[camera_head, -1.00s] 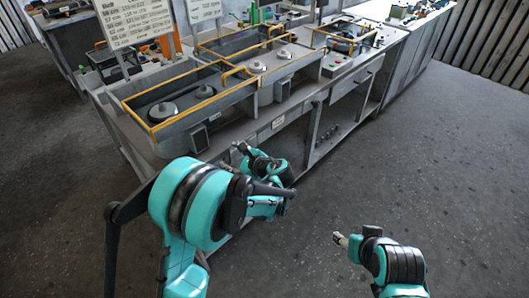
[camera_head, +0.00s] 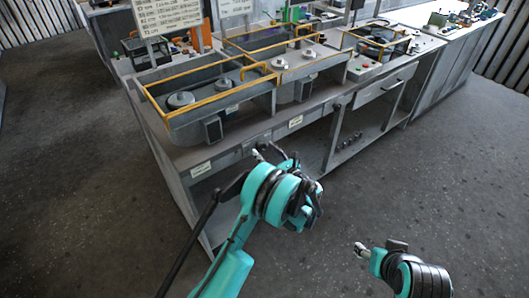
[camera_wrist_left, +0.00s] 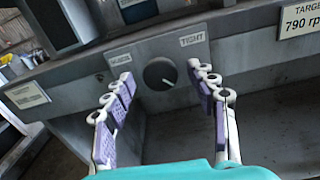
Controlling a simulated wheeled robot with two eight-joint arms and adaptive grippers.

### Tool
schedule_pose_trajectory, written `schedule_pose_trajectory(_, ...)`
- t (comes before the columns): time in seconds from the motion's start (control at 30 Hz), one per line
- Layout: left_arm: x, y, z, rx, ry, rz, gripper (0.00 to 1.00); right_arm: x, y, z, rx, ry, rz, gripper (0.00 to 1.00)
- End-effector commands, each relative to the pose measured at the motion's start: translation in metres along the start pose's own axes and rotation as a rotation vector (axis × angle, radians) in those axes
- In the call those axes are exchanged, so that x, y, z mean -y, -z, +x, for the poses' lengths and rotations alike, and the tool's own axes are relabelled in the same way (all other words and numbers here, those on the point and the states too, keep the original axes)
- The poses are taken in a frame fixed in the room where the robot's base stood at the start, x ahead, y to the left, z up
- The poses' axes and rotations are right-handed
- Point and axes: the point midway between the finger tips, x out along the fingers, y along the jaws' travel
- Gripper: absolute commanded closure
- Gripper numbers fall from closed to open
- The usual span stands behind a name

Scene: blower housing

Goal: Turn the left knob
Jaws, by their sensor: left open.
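The knob (camera_wrist_left: 159,73) is a round dark dial with a pale pointer line on the grey front panel (camera_wrist_left: 150,47) in the left wrist view. A label reading TIGHT is at its upper right; another label at its upper left is hard to read. My left gripper (camera_wrist_left: 161,76) is open, its purple-padded fingers on either side of the knob, with visible gaps in the picture. In the head view my left gripper (camera_head: 264,153) is at the bench front, where the knob cannot be made out. My right gripper (camera_head: 361,249) hangs over the floor, away from the bench.
The grey bench (camera_head: 300,119) carries troughs with yellow rails (camera_head: 208,98) and round discs (camera_head: 180,99). A TARGET plate (camera_wrist_left: 300,20) is right of the knob panel. An open shelf lies below. The floor (camera_head: 440,170) at right is clear.

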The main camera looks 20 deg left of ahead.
Motion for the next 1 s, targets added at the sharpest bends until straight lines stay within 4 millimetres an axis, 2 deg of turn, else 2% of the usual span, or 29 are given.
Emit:
schedule_pose_trajectory(0.13, 0.0001, 0.0, 0.0101, 0.0, 0.0, -0.001, 0.43, 0.0, -0.0019, 0.0028, 0.0, 0.0, 0.0, 0.43)
schedule_pose_trajectory(0.37, 0.0002, -0.0008, 0.0113, -0.001, 0.001, -0.001, 0.43, 0.0, -0.0017, 0.0024, 0.0, 0.0, 0.0, 0.43)
schedule_pose_trajectory(0.4, 0.0002, -0.0008, 0.0112, -0.001, 0.001, -0.001, 0.45, 0.0, -0.0017, 0.0024, 0.0, 0.0, 0.0, 0.43)
schedule_pose_trajectory(0.5, 0.0002, -0.0007, 0.0111, -0.001, 0.001, -0.001, 0.72, 0.0, -0.0017, 0.0024, 0.0, 0.0, 0.0, 0.43)
schedule_pose_trajectory(0.6, 0.0002, -0.0007, 0.0111, -0.001, 0.001, -0.001, 0.93, 0.0, -0.0017, 0.0024, 0.0, 0.0, 0.0, 0.43)
schedule_pose_trajectory(1.0, 0.0, -0.0006, 0.0111, -0.001, 0.001, -0.055, 0.93, 0.0, -0.0017, 0.0025, 0.0, 0.0, 0.0, 0.43)
